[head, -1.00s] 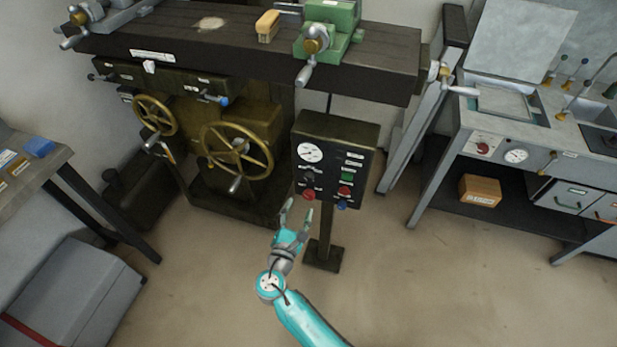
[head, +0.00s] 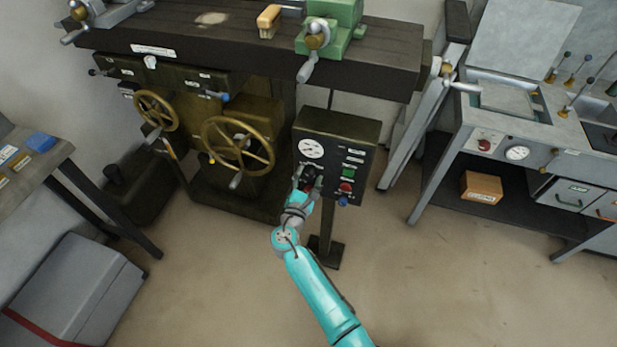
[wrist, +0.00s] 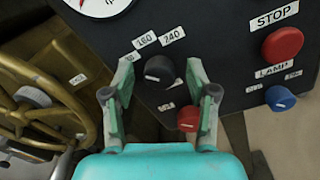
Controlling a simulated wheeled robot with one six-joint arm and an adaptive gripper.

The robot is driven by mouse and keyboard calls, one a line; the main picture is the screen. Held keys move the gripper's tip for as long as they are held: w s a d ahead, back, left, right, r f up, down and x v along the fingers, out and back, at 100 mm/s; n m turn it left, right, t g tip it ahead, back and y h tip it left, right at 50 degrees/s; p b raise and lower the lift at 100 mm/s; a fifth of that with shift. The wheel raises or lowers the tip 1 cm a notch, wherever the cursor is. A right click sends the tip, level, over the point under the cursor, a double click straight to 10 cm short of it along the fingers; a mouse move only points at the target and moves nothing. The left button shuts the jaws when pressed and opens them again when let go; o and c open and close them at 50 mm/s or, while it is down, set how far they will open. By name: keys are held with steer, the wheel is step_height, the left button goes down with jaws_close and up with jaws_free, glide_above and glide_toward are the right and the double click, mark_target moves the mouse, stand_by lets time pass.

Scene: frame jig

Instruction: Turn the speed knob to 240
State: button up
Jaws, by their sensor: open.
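The speed knob (wrist: 159,70) is a black round knob on the dark control panel (head: 352,132). In the wrist view labels reading 160 (wrist: 144,40) and 240 (wrist: 173,34) sit above it, with more labels to its left and below. The knob's white pointer mark is hard to read at this size. My gripper (wrist: 156,75) is open, with one finger on each side of the knob; I cannot tell whether either finger touches it. In the head view my gripper (head: 308,180) is at the panel's lower left and partly hides the knob.
A red knob (wrist: 188,119) lies just below, near the right finger. A red stop button (wrist: 282,44) and a blue lamp knob (wrist: 280,98) are to the right. A white dial (head: 311,148) is above. Brass handwheels (head: 237,146) stand left of the panel.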

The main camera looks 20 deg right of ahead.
jaws_close()
steer(key=shift+m, duration=0.3)
steer(key=m, duration=0.3)
steer(key=shift+m, duration=0.3)
steer(key=m, duration=0.4)
steer(key=shift+f+m, duration=0.1)
steer(key=shift+m, duration=0.2)
steer(key=m, duration=0.4)
steer(key=shift+m+h, duration=0.3)
steer(key=shift+m, duration=0.1)
steer(key=shift+f+m, duration=0.1)
steer(key=shift+m, duration=2.2)
